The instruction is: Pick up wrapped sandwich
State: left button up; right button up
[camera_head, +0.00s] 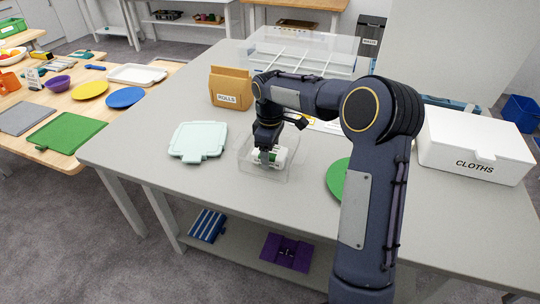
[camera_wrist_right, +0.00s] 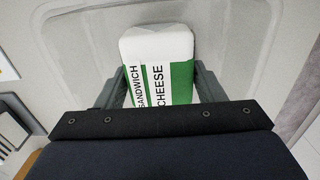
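The wrapped sandwich (camera_head: 276,155) is a white pack with a green band, inside a clear plastic box (camera_head: 268,178) on the grey table. In the right wrist view the sandwich (camera_wrist_right: 157,48) shows the words "SANDWICH" and "CHEESE". My right gripper (camera_head: 266,155) reaches down into the box from above. In the wrist view its two fingers (camera_wrist_right: 160,82) lie along both sides of the sandwich, with no clear gap. The sandwich seems to be low in the box; whether it touches the bottom is hidden. My left gripper is not in view.
A mint lid (camera_head: 198,140) lies left of the box. A brown rolls bag (camera_head: 230,88) stands behind. A green disc (camera_head: 338,178) and a white cloths box (camera_head: 472,145) are to the right. A clear divided bin (camera_head: 300,48) stands at the back.

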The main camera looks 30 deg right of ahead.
jog(key=c, duration=0.6)
jog(key=shift+r, duration=0.1)
